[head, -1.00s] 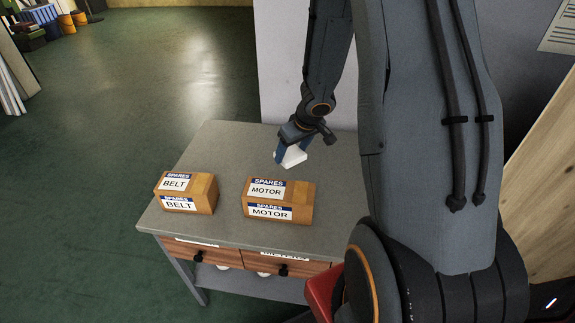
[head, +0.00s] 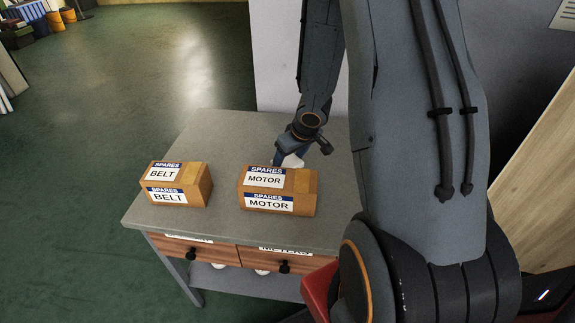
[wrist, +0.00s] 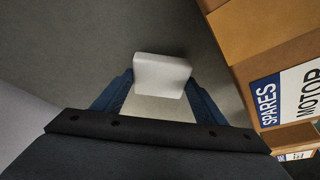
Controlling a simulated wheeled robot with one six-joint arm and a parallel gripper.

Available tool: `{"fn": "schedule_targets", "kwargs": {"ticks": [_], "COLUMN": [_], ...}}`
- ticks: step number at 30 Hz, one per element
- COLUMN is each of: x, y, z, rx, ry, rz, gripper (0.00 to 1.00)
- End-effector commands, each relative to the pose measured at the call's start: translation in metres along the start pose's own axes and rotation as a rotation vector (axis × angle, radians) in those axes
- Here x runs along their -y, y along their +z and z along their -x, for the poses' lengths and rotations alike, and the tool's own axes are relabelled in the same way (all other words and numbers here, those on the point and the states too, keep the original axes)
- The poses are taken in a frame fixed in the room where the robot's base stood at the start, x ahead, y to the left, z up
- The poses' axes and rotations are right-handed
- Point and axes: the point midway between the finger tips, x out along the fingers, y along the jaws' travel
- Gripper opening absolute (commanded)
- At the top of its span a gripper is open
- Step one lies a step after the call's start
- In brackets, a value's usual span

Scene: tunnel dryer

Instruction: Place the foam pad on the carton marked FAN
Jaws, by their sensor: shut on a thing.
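My gripper (wrist: 160,92) is shut on the white foam pad (wrist: 162,74), which shows between the blue fingers in the wrist view. In the head view, part of the pad (head: 292,161) shows under my gripper (head: 287,157), behind the MOTOR carton (head: 277,190). The pad's height over the table is hard to tell. The MOTOR carton (wrist: 275,52) is to the right of the pad in the wrist view, apart from it. No carton marked FAN shows; my arm hides the right part of the table.
The BELT carton (head: 177,184) stands left of the MOTOR carton on the grey table (head: 225,140). The table has two wooden drawers (head: 195,250) in front. Its back left top is bare. A pale wall panel (head: 275,60) stands behind.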

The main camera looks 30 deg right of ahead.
Motion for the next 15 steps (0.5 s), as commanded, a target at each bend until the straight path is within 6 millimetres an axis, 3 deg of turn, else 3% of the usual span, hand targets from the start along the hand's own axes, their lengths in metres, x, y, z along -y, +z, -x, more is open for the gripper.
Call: {"fn": "schedule_targets", "kwargs": {"ticks": [3, 15], "x": [-0.0003, -0.0003], "y": [0.0034, 0.0045], "z": [-0.0098, -0.0123], "rx": [0.0, -0.001], "ry": [0.0, 0.0], "rz": [-0.001, 0.0], "gripper": [0.45, 0.45]}}
